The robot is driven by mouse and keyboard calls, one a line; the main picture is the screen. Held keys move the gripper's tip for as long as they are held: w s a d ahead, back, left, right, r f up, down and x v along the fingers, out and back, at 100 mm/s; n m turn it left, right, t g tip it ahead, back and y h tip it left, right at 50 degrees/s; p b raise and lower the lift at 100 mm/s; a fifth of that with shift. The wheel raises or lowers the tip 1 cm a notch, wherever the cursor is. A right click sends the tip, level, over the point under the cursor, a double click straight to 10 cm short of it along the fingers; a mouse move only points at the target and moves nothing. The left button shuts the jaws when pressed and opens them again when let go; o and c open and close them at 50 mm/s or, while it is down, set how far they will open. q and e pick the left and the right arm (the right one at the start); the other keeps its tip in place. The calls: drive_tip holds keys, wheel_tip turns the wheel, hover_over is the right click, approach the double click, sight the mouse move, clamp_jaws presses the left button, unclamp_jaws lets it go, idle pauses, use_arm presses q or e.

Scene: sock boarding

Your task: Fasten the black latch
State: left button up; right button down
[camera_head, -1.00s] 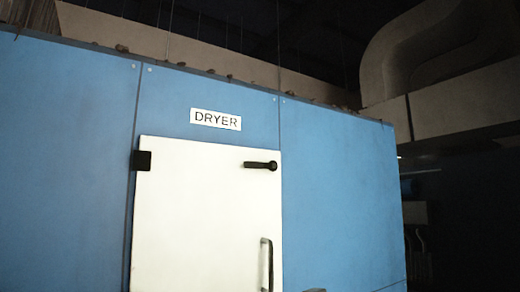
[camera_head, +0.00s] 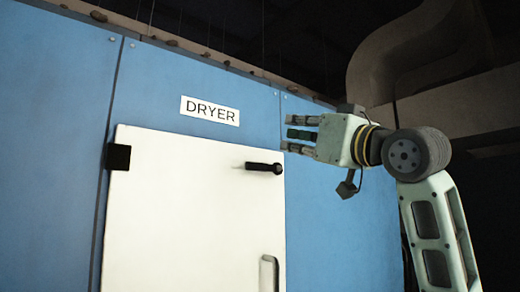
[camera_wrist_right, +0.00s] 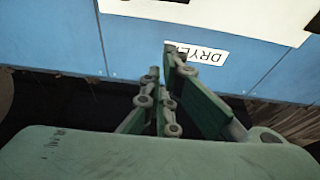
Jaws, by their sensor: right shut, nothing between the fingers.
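The black latch (camera_head: 264,168) is a short dark lever with a round knob at its right end. It lies level near the upper right corner of the white door (camera_head: 190,210). My right gripper (camera_head: 291,140) is to the right of the latch and a little above it in the head view, apart from it, with its fingers pointing left. It is shut and empty. My left gripper is not in view.
A "DRYER" sign (camera_head: 210,110) is above the door; it shows upside down in the wrist view (camera_wrist_right: 195,52). A black hinge block (camera_head: 118,157) is at the door's left edge, a handle (camera_head: 268,273) low at its right. Blue panels (camera_head: 235,80) surround the door.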

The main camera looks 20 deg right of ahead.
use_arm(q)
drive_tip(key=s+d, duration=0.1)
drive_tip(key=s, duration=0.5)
use_arm(e)
wheel_tip(320, 180, up, 4)
drive_tip(key=p, duration=0.6)
hover_over(264, 168)
drive_tip(key=s, duration=0.3)
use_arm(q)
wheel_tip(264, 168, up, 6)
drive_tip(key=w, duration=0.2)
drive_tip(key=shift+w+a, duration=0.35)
use_arm(e)
drive_tip(key=f, duration=0.4)
drive_tip(key=shift+s+a+f, duration=0.15)
drive_tip(key=shift+a+f, duration=0.2)
drive_tip(key=shift+f, duration=0.05)
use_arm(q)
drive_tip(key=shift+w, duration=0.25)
use_arm(e)
drive_tip(key=shift+a, duration=0.1)
